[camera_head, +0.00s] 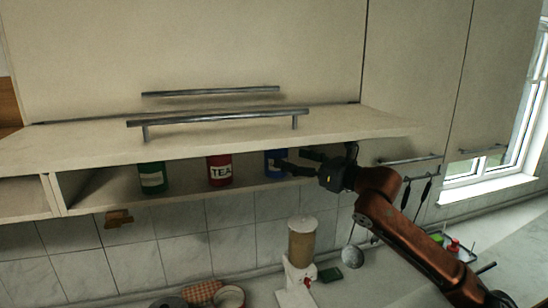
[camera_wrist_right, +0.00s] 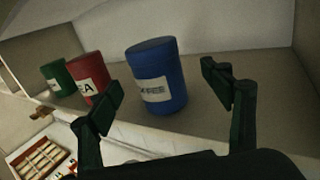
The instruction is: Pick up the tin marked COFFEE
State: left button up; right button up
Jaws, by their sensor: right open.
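Three tins stand upright in a row on the open cabinet shelf (camera_head: 105,192). In the head view they are a green tin (camera_head: 152,178) at the left, a red tin (camera_head: 219,170) marked TEA, and a blue tin (camera_head: 270,168) at the right.
A raised door (camera_head: 220,134) with a bar handle hangs just above the tins. The red tin stands close left of the blue one. A small wooden thing (camera_head: 118,218) is under the shelf. A white dispenser (camera_head: 300,265) and a ladle (camera_head: 351,257) are below.

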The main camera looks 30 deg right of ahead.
aim_at(285, 157)
jog(key=shift+w+a+r, duration=0.1)
jog(key=shift+w+a, duration=0.65)
jog(key=shift+w, duration=0.2)
jog(key=shift+w+a+p, duration=0.1)
jog(key=shift+w+p, duration=0.2)
jog(key=shift+w, duration=0.05)
jog(key=p+x, duration=0.1)
jog(key=x, duration=0.3)
jog(key=shift+w, duration=0.15)
jog(key=shift+c, duration=0.6)
jog(key=c, duration=1.2)
pick_arm(q)
jog(key=shift+s+r, duration=0.85)
jog(key=shift+r, duration=0.05)
pick_arm(e)
jog(key=shift+c, duration=0.6)
